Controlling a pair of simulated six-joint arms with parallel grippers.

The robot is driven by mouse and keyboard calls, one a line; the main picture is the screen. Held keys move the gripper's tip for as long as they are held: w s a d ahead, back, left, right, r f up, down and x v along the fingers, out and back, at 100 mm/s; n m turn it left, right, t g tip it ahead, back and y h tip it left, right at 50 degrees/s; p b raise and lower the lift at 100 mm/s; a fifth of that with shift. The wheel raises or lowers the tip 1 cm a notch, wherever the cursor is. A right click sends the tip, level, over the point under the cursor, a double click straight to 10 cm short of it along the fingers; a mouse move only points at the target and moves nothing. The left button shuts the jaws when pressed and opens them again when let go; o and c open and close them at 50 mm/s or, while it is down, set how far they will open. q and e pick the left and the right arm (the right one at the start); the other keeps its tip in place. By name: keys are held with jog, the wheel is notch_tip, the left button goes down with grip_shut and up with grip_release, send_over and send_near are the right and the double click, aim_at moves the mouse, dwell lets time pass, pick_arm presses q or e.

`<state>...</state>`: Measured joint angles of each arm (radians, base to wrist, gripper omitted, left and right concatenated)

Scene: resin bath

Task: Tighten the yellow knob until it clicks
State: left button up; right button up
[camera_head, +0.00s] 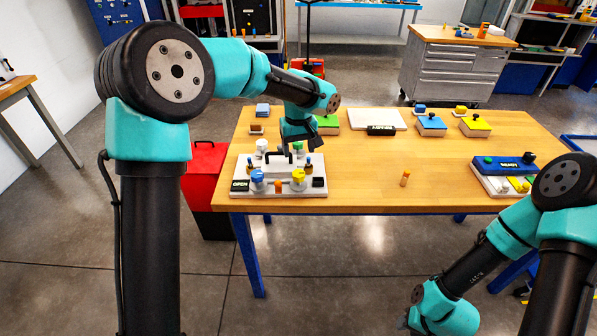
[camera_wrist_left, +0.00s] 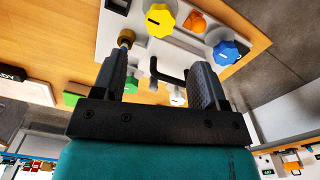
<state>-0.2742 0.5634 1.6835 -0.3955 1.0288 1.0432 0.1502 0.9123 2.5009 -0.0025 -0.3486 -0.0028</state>
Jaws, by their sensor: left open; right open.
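The yellow knob (camera_head: 298,176) stands at the front right of a white panel (camera_head: 278,190), beside a blue knob (camera_head: 257,177). In the left wrist view the yellow knob (camera_wrist_left: 160,18) is at the top, beyond my fingertips, with the blue knob (camera_wrist_left: 226,52) to its right. My left gripper (camera_head: 288,147) is over the back of the panel, apart from the yellow knob. Its two fingers stand apart with nothing gripped between them in the wrist view (camera_wrist_left: 160,68). My right gripper (camera_head: 404,321) is low in front of the table, mostly hidden behind its wrist.
A black handle (camera_wrist_left: 170,74) and white knobs (camera_head: 262,146) rise from the panel. A small screen (camera_head: 240,185) reads OPEN. An orange peg (camera_head: 404,179) stands on the table.

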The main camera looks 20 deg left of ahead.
aim_at(299, 173)
pick_arm(q)
notch_tip(299, 173, down, 9)
jog(key=shift+f, duration=0.2)
jog(key=shift+c, duration=0.5)
jog(key=c, duration=0.8)
jog(key=shift+c, duration=0.2)
